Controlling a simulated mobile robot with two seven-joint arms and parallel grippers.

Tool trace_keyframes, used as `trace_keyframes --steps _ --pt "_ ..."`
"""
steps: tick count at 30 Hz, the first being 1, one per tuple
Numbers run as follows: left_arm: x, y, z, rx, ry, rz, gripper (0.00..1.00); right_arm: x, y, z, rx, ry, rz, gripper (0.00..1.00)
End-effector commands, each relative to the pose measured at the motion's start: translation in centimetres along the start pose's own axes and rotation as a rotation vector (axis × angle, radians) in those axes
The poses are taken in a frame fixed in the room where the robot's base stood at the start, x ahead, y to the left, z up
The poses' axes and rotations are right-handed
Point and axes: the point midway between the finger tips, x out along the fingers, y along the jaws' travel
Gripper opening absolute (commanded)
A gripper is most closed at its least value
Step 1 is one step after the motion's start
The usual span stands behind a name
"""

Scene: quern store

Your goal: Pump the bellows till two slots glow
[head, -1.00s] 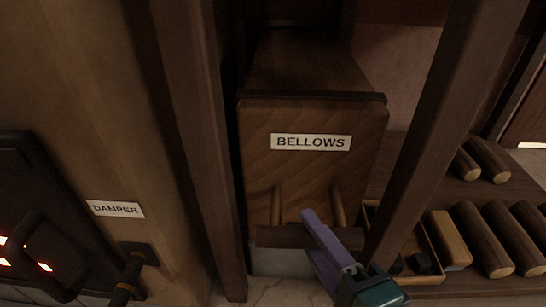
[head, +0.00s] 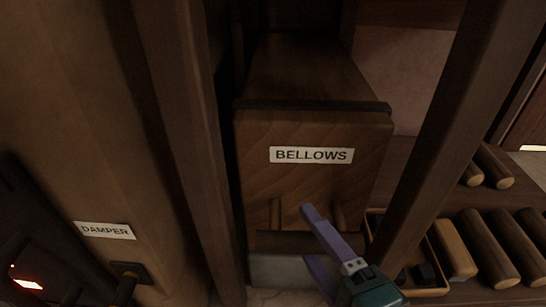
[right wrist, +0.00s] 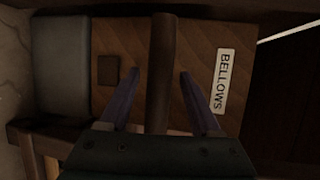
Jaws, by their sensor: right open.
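The wooden bellows (head: 313,182), labelled BELLOWS, stands between two dark posts. A dark crossbar handle (head: 281,242) sits low on its front, on two pegs. My right gripper (head: 312,236) is open at this handle, its purple fingers reaching in from the lower right. In the right wrist view, the handle (right wrist: 162,60) runs between the two open fingers, with a gap on each side. My left gripper is not in view.
A DAMPER label (head: 105,230) and a dark damper handle (head: 125,288) are right of the stove front. A shelf with several wooden rolls (head: 490,250) and a small tray (head: 438,267) with blocks lies right of the right post (head: 432,150).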

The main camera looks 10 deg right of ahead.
Motion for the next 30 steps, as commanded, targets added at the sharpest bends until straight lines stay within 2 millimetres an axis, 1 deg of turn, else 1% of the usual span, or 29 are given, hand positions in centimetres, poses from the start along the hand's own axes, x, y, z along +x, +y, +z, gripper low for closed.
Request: trace_keyframes --steps 4,9,12,15,20,30 --pt "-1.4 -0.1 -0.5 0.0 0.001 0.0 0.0 -2.0 -0.3 0.0 -0.004 -0.002 0.006 0.64" --pt "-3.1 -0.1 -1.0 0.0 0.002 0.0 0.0 -5.7 -0.4 0.0 -0.003 -0.002 0.007 0.64" --pt "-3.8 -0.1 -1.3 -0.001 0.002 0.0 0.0 -7.5 -0.3 0.0 -0.003 -0.002 0.006 0.64" --pt "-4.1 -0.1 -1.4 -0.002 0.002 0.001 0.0 -8.8 -0.2 0.0 -0.002 -0.001 0.004 0.64" --pt "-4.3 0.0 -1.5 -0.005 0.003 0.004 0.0 -9.8 0.0 0.0 -0.001 -0.001 0.003 0.64" --pt "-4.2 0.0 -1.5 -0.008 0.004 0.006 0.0 -9.8 0.0 0.0 -0.001 -0.001 0.001 0.64"
